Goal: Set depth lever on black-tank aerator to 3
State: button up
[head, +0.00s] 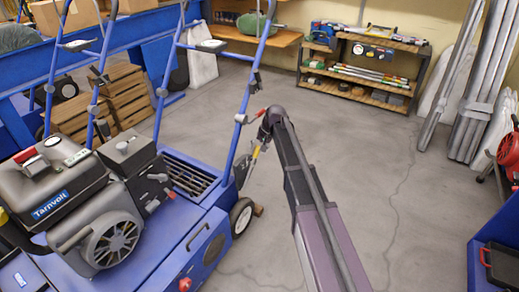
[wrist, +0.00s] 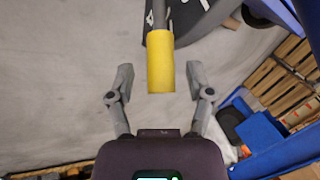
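A blue aerator stands at the left of the head view, with a dark engine labelled Tarnvolt and a black tank (head: 40,158) with a red cap. A lever with a yellow grip (head: 256,152) shows at its right rear, beside the blue handle frame (head: 240,118). The yellow grip (wrist: 160,75) is large in the wrist view, on a grey rod. My gripper (wrist: 160,88) is open, one finger on each side of the grip, with visible gaps on both sides. In the head view my wrist hides most of the gripper. No depth scale or number is readable.
The aerator's rear wheel (head: 242,216) stands close to the lever. Bare concrete floor (head: 370,150) lies to the right. A tool shelf (head: 360,70) stands at the back, wooden crates (head: 105,98) behind the aerator, and a blue bin (head: 485,235) at the right edge.

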jog(key=shift+s+r+p, duration=0.2)
jog(key=shift+r+p, duration=0.2)
jog(key=s+d+r+h+p, duration=0.1)
jog(key=s+d+r+p, duration=0.35)
jog(key=s, duration=0.55)
jog(key=s+d+r+n+g+h+p, duration=0.15)
jog(key=s+d+r+p, duration=0.35)
jog(key=s, duration=0.5)
jog(key=s+d+r+m+h+p, duration=0.1)
jog(key=s+d+r+h+p, duration=0.1)
jog(key=s+d+r+p, duration=0.45)
jog(key=s+r+p, duration=0.1)
jog(key=r+p, duration=1.6)
jog(key=p, duration=0.1)
jog(key=s+r+p, duration=0.2)
jog(key=r+p, duration=1.5)
jog(key=p, duration=0.1)
jog(key=shift+s+d+r, duration=0.15)
jog(key=shift+s+r, duration=0.1)
jog(key=shift+r, duration=0.15)
jog(key=shift+n+y, duration=0.25)
jog(key=shift+c, duration=0.8)
